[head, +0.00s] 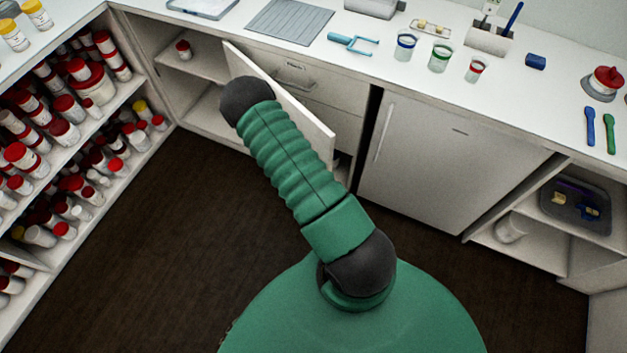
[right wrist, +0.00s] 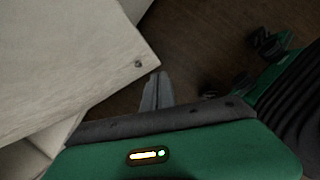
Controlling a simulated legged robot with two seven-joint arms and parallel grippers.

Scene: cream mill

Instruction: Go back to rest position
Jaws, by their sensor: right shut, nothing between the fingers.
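My right gripper (right wrist: 155,88) shows in the right wrist view with its fingers together and nothing between them. It is close to the corner of a pale panel, over the dark floor; I cannot tell whether they touch. In the head view a green ribbed arm of mine reaches up and left to the open cabinet door (head: 312,112), and its dark end overlaps the door's left part. The gripper itself is hidden there. My left gripper is not seen in the head view.
An open shelf (head: 97,113) full of red-capped jars stands at the left. The white counter (head: 350,20) runs along the back with cups, a blue fork-like tool (head: 353,42) and a grey mat (head: 290,20). A closed white cabinet (head: 430,155) stands right of the door. Dark floor (head: 190,215) is clear at left.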

